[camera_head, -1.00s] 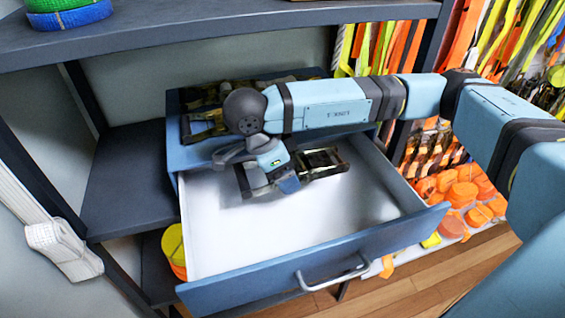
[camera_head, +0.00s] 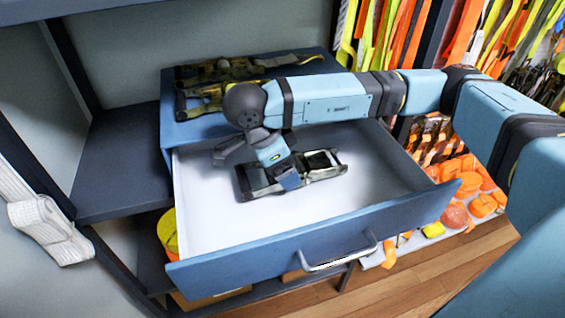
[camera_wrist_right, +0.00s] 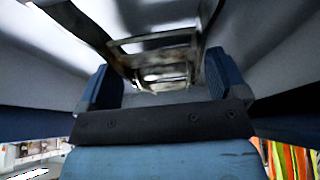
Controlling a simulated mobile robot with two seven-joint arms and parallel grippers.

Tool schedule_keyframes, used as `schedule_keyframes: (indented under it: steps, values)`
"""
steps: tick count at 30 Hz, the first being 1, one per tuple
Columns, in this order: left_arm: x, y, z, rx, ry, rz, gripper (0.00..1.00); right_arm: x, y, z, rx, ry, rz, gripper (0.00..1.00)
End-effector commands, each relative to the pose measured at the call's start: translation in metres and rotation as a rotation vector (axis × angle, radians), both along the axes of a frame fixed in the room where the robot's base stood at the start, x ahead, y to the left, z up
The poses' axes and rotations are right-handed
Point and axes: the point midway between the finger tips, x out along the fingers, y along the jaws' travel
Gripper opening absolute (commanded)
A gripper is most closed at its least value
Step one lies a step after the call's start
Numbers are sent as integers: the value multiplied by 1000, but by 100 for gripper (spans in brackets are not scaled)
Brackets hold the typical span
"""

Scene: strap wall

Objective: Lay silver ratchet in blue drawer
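The blue drawer (camera_head: 280,258) is pulled open, with a white interior and a metal handle. The silver ratchet (camera_head: 325,165) is inside the drawer, low over or on its white floor; I cannot tell whether it touches. My right gripper (camera_head: 276,177) reaches down into the drawer with its fingers on either side of the ratchet's body, appearing shut on it and hiding part of it. In the right wrist view the ratchet (camera_wrist_right: 155,45) lies between the two blue finger pads of my right gripper (camera_wrist_right: 162,88). My left gripper is not in view.
More ratchets (camera_head: 215,95) lie on the blue cabinet top behind the drawer. A dark shelf (camera_head: 125,165) stands at left with a white strap (camera_head: 45,225) beside it. Orange strap rolls (camera_head: 465,185) are at right. The drawer's front and right floor is clear.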

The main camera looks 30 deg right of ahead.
Motion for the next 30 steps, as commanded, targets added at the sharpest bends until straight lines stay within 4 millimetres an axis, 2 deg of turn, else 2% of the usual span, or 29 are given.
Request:
schedule_keyframes:
  steps: [7,11,14,24,30]
  values:
    - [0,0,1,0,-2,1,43,0,0,-1,1,2,0,100]
    - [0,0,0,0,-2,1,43,1,3,5,1,0,1,100]
    - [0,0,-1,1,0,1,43,2,8,18,1,-3,2,100]
    - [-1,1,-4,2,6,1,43,8,33,83,0,-6,1,100]
    - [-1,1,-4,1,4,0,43,11,46,113,0,-4,2,100]
